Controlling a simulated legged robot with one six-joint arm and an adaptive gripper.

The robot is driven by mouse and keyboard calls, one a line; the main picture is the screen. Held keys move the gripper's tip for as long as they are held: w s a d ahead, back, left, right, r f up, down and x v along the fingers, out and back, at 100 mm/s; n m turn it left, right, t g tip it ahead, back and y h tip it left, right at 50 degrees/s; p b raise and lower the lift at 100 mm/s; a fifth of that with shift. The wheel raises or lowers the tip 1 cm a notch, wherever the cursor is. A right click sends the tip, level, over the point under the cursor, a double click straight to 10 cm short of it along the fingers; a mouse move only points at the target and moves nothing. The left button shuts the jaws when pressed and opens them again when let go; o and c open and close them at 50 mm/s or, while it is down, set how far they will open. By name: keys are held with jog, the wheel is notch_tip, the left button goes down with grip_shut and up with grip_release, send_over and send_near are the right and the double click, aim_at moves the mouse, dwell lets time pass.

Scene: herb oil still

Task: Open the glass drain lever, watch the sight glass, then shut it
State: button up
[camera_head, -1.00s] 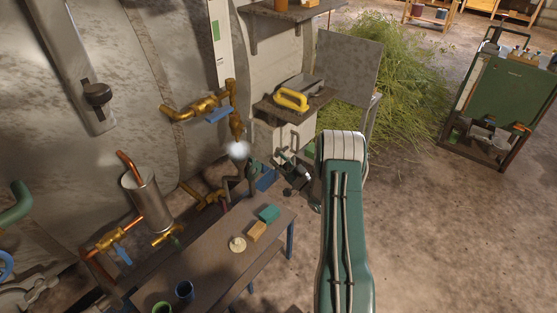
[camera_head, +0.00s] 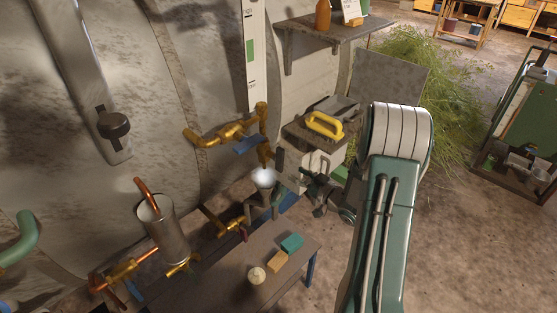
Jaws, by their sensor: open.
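A brass valve (camera_head: 225,133) with a blue lever (camera_head: 247,144) sits on the pale wall, its brass outlet pointing down. A tall white gauge strip with a green mark (camera_head: 251,50) stands above it. A lower brass valve (camera_head: 231,226) has a small dark red handle (camera_head: 243,233). I cannot tell which lever is the glass drain lever or which part is the sight glass. My gripper (camera_head: 284,182) is small, dark and partly hidden among the fittings, right of and below the blue lever. It is open, with no held object visible; contact is unclear.
A bench (camera_head: 220,282) holds a teal block (camera_head: 292,243), a tan block (camera_head: 277,261) and a pale round piece (camera_head: 257,275). A metal canister (camera_head: 165,232) with copper pipes stands left.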

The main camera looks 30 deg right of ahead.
aim_at(283, 163)
jog(key=x, duration=0.4)
jog(key=d+x, duration=0.1)
jog(key=x, duration=0.2)
jog(key=shift+w+f, duration=0.15)
jog(key=shift+w+a, duration=0.15)
jog(key=shift+w, duration=0.2)
jog(key=shift+w+a, duration=0.15)
jog(key=shift+a, duration=0.15)
jog(key=shift+c, duration=0.4)
jog(key=c, duration=0.5)
jog(key=shift+d, duration=0.1)
grip_shut()
